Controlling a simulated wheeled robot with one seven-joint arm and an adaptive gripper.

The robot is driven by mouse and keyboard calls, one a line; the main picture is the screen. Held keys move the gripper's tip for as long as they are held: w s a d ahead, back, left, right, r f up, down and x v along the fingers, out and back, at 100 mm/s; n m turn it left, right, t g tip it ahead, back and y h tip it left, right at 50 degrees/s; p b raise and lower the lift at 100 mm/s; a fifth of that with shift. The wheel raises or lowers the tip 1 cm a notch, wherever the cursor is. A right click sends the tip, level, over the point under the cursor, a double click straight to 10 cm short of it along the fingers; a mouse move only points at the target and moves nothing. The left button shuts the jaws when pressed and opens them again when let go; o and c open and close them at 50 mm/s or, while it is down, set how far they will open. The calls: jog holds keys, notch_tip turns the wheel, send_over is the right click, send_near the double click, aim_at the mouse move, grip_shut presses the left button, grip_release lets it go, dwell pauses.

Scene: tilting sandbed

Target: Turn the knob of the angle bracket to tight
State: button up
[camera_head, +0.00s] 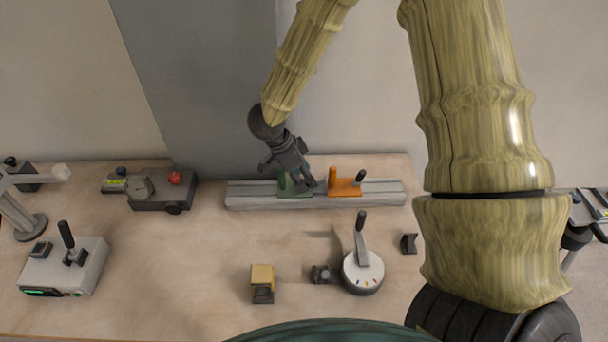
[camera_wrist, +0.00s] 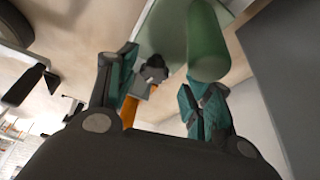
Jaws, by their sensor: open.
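A green angle-shaped piece (camera_head: 293,190) sits on the left half of the grey rail (camera_head: 240,196). In the wrist view its green surface (camera_wrist: 163,30) and a rounded green post (camera_wrist: 207,45) fill the top. A small dark knob (camera_wrist: 152,70) shows against the green, between and beyond the fingers. My gripper (camera_head: 304,177) is over the green piece, tilted down to the right, and partly hides it. It is open and empty in the wrist view (camera_wrist: 160,82); I cannot tell whether a finger touches the post. The knob is not clear in the head view.
An orange angle-shaped piece (camera_head: 345,187) stands on the rail just right of my gripper. A white dial with a lever (camera_head: 362,272), a yellow-topped block (camera_head: 262,278), a lever box (camera_head: 64,265) and a dark gauge box (camera_head: 160,190) stand on the table. The table's centre-left is clear.

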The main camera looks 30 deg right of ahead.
jog(key=shift+s+d, duration=0.1)
jog(key=shift+s, duration=0.55)
jog(key=shift+w+f, duration=0.35)
jog(key=shift+w, duration=0.1)
jog(key=shift+s+r, duration=0.15)
jog(key=shift+s, duration=0.1)
jog(key=c, duration=1)
jog(key=shift+r+m+p, duration=0.1)
jog(key=shift+m+p, duration=0.2)
jog(key=shift+p, duration=0.5)
jog(key=shift+f, duration=0.2)
